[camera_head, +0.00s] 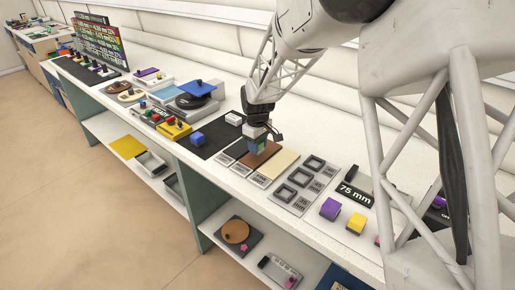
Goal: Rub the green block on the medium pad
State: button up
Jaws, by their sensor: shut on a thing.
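My gripper (262,132) points down over the row of pads and is shut on the green block (261,146), of which a green and bluish side shows below the fingers. The block is at the brown middle pad (262,165), at its far part. I cannot tell whether it touches the pad or is just above it. A dark pad (233,149) lies to the left and a cream pad (281,161) to the right. Small label plates lie along the front of the pads; their text is too small to read.
A blue block (197,138) sits on a black mat to the left. Grey square frames (300,177) lie right of the pads, then a purple block (330,208) and a yellow block (356,222). Shelves with items are below the counter (255,199).

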jog(key=shift+r, duration=2.45)
